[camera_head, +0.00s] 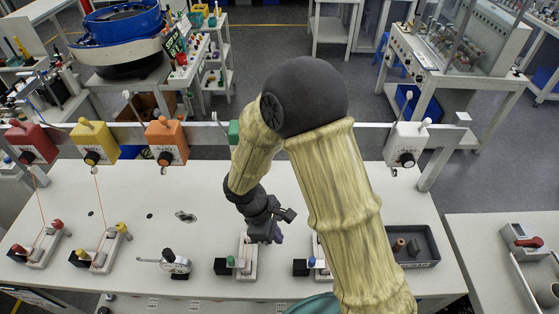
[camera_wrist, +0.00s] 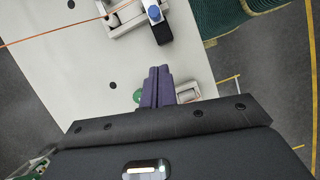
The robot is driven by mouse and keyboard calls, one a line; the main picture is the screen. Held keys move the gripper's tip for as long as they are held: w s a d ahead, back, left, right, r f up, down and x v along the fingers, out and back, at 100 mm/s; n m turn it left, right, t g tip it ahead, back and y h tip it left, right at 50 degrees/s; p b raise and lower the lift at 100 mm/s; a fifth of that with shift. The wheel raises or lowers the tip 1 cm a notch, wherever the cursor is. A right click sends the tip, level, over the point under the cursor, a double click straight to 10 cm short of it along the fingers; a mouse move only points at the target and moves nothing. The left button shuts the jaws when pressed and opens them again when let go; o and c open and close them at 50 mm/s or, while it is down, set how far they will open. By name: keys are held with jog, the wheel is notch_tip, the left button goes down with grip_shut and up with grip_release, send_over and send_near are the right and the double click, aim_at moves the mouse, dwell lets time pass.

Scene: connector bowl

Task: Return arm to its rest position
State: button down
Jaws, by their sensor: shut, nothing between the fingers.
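My arm reaches over the white workbench (camera_head: 140,230). My gripper (camera_head: 276,238) is over the bench, close to the fixture with a green knob (camera_head: 231,261). In the wrist view my purple fingers (camera_wrist: 158,72) are together with nothing between them. A green round part (camera_wrist: 137,96) is partly hidden beside them. A fixture with a blue knob (camera_head: 312,262) stands to the right, partly hidden by my arm. The blue knob (camera_wrist: 154,13) shows at the top of the wrist view, with an orange wire running left.
Red (camera_head: 33,144), yellow (camera_head: 95,142), orange (camera_head: 166,141) and white boxes (camera_head: 405,145) hang on a rail behind the bench. Two wired fixtures stand at the left. A dark tray (camera_head: 428,260) lies at the right. The bench's back left is mostly clear.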

jog(key=d+r+m+t+y+b, duration=0.1)
jog(key=d+r+m, duration=0.2)
jog(key=d+m, duration=0.2)
jog(key=s+d+r+m+t+y+b, duration=0.1)
jog(key=d+r+m+b, duration=0.1)
jog(key=d+m, duration=0.3)
jog(key=d+r+m+t+y+b, duration=0.1)
jog(key=d+r+m+y, duration=0.1)
jog(key=d+m, duration=0.4)
jog(key=shift+s+d+r, duration=0.15)
jog(key=shift+d+r, duration=0.65)
jog(key=shift+d, duration=0.15)
jog(key=shift+s+a, duration=0.1)
jog(key=shift+a, duration=0.05)
